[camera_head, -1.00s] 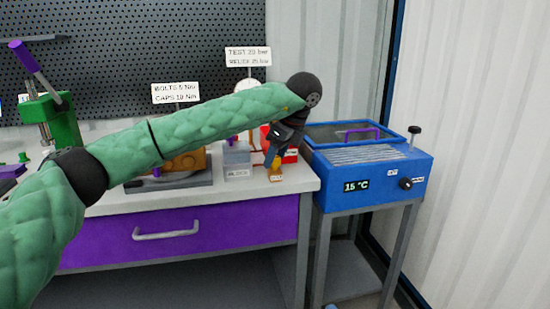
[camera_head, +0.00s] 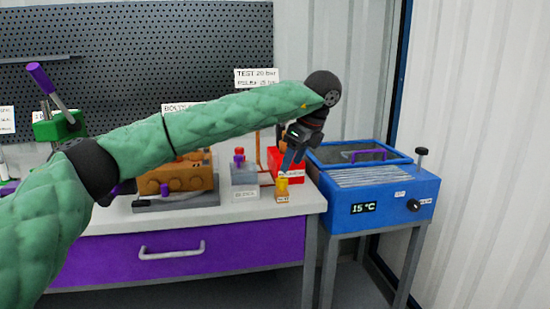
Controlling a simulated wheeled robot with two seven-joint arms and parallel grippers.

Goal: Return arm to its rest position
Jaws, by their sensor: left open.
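My left arm (camera_head: 210,125), in a green quilted sleeve, reaches across the bench from the left. Its black wrist bends down at the right. My left gripper (camera_head: 287,170) points down above a small orange block with a yellow top (camera_head: 283,190) at the bench's front right corner. The gripper looks empty and open; its fingers are small in the picture, and I cannot tell whether they touch the yellow top. My right gripper is not in view.
The workbench (camera_head: 120,225) has a purple drawer. A brown pump block (camera_head: 178,180), a grey block (camera_head: 243,178) and a red box (camera_head: 288,160) stand on it. A green press (camera_head: 60,127) is at left. A blue bath (camera_head: 375,195) stands right of the bench.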

